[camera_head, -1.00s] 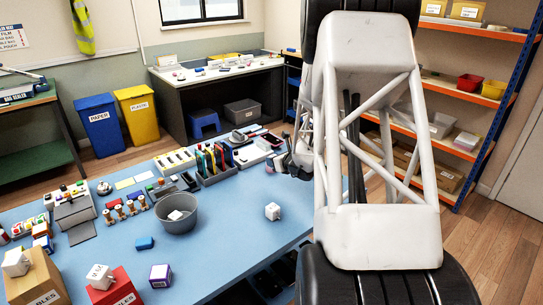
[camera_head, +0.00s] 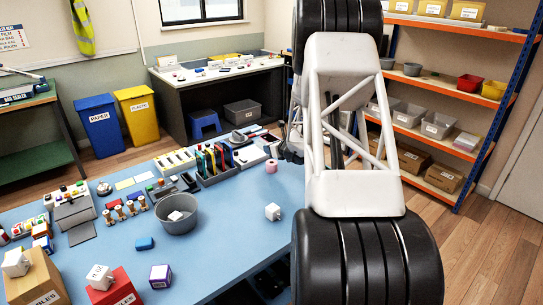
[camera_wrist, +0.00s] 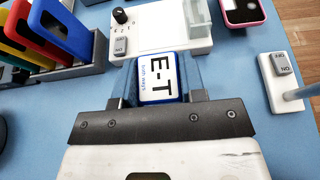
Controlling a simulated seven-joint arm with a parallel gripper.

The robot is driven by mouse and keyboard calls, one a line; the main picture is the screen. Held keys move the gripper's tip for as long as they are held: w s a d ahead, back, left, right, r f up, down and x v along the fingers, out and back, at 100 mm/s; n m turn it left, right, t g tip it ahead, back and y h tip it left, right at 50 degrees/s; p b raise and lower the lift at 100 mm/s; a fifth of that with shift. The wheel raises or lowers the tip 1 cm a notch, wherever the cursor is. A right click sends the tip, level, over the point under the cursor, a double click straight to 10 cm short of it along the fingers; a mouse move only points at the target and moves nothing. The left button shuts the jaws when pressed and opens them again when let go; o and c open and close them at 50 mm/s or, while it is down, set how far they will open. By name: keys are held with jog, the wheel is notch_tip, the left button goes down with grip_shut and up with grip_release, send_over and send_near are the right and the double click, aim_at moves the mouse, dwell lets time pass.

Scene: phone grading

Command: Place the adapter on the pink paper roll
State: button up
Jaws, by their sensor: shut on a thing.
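The adapter, taken to be a white block with a blue edge and the print "E-T" (camera_wrist: 158,76), sits between the fingers of my gripper (camera_wrist: 164,88) in the wrist view. The gripper is shut on it, with a finger on either side. In the head view my gripper (camera_head: 290,150) is at the right back of the blue table, small and partly hidden by my arm; the adapter cannot be made out there. The pink paper roll (camera_head: 271,166) stands on the table just left of and in front of my gripper. The roll is not visible in the wrist view.
A white device with a black knob (camera_wrist: 155,32), a switch box (camera_wrist: 283,80), a pink-cased phone (camera_wrist: 243,12) and a rack of coloured slabs (camera_wrist: 85,62) surround my gripper. A white cube (camera_head: 272,212) and a grey bucket (camera_head: 178,213) stand nearer, with bare table between.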

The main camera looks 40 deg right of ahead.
jog(key=shift+w+f, duration=0.1)
dwell(0.3)
jog(key=shift+f, duration=1.7)
jog(key=shift+f, duration=0.15)
jog(key=o, duration=0.9)
jog(key=shift+r, duration=0.2)
jog(key=v, duration=1.2)
